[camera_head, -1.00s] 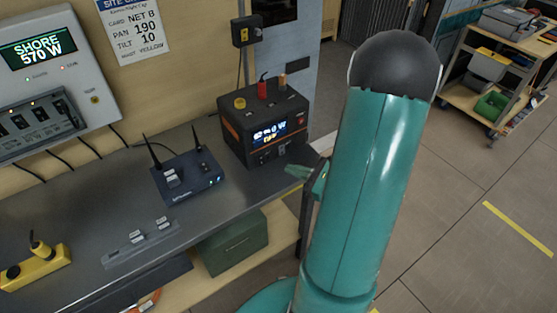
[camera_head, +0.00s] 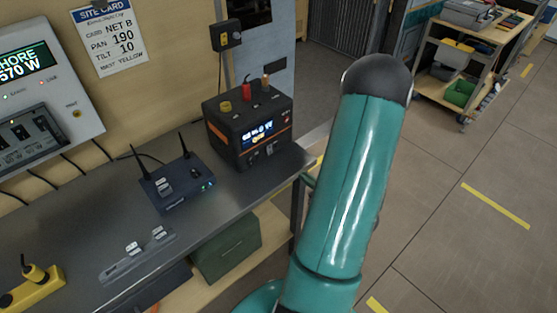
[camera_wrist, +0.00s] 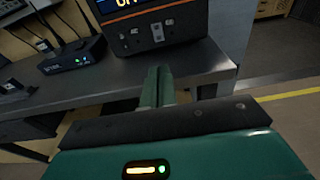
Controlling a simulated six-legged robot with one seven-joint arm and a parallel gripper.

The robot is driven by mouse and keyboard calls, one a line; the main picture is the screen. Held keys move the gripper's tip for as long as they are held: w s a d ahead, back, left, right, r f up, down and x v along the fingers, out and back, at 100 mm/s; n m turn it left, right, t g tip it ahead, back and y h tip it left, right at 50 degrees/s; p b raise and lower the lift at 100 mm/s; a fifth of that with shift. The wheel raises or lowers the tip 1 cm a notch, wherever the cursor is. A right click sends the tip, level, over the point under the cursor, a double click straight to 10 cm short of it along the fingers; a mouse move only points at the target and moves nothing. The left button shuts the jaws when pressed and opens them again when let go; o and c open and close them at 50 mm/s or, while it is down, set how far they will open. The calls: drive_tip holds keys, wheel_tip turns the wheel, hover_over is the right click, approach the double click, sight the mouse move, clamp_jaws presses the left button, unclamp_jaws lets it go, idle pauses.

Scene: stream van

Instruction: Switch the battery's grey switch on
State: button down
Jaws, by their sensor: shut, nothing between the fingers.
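The battery (camera_head: 248,122) is a black and orange box with a lit display at the right end of the bench. Its grey switch (camera_head: 270,149) is low on the front face. In the wrist view the battery (camera_wrist: 135,38) fills the top middle, and the switch (camera_wrist: 157,33) shows as a small light grey piece. My gripper (camera_wrist: 160,71) is shut and empty. Its green fingers point at the battery front, just below the switch in the picture, and look apart from it. In the head view my arm mostly hides the gripper.
A router with two antennas (camera_head: 180,185) stands left of the battery. A grey power strip (camera_head: 138,257) and a yellow block (camera_head: 30,290) lie farther left on the bench (camera_head: 230,190). A green box (camera_head: 228,250) sits below.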

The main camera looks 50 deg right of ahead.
sight(271, 153)
drive_tip(key=w, duration=0.4)
drive_tip(key=w+d+f, duration=0.1)
drive_tip(key=w, duration=0.9)
drive_tip(key=shift+d+f, duration=0.25)
drive_tip(key=shift+f, duration=0.1)
drive_tip(key=shift+w, duration=0.2)
